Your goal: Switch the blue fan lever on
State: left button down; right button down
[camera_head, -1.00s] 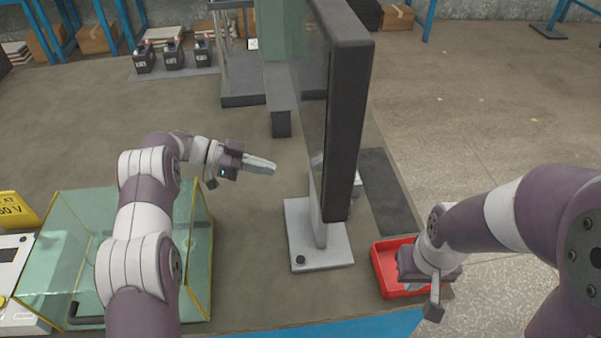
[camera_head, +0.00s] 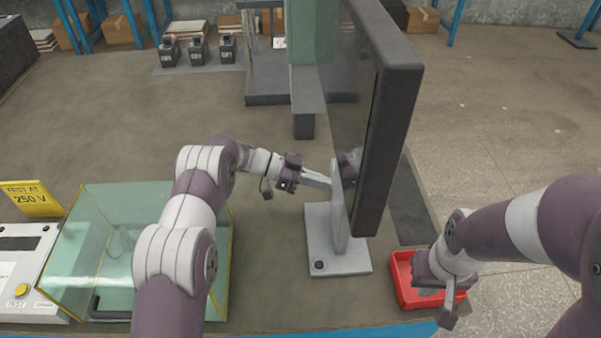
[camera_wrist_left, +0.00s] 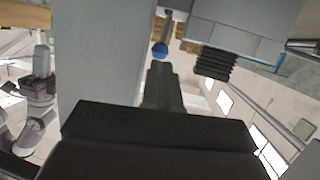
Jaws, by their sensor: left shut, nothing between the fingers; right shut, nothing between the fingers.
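In the head view the same left gripper (camera_head: 328,183) points right, close to the base of the upright dark panel (camera_head: 385,130). The lever cannot be made out in the head view. My right gripper (camera_head: 447,305) is shut and empty, by the red tray.
The red tray (camera_head: 402,290) sits at the table's front right edge. A glass-walled box (camera_head: 75,255) and a tester with a yellow button (camera_head: 22,290) stand at left. Several dark batteries (camera_head: 198,52) stand at the back. The mid-left tabletop is clear.

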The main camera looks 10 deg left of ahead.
pick_arm(q)
jog(key=shift+x, duration=1.9)
jog(key=shift+r, duration=0.1)
jog(key=shift+w+d+r+y+p, duration=0.15)
jog(key=shift+d+r+y+p, duration=0.25)
jog(key=shift+d, duration=0.3)
jog(key=shift+w+d+r+y+p, duration=0.15)
jog(key=shift+d+r+y+p, duration=0.15)
jog(key=shift+d+r+p, duration=0.35)
jog(key=shift+f, duration=0.2)
jog(key=shift+r+p, duration=0.4)
jog(key=shift+r, duration=0.45)
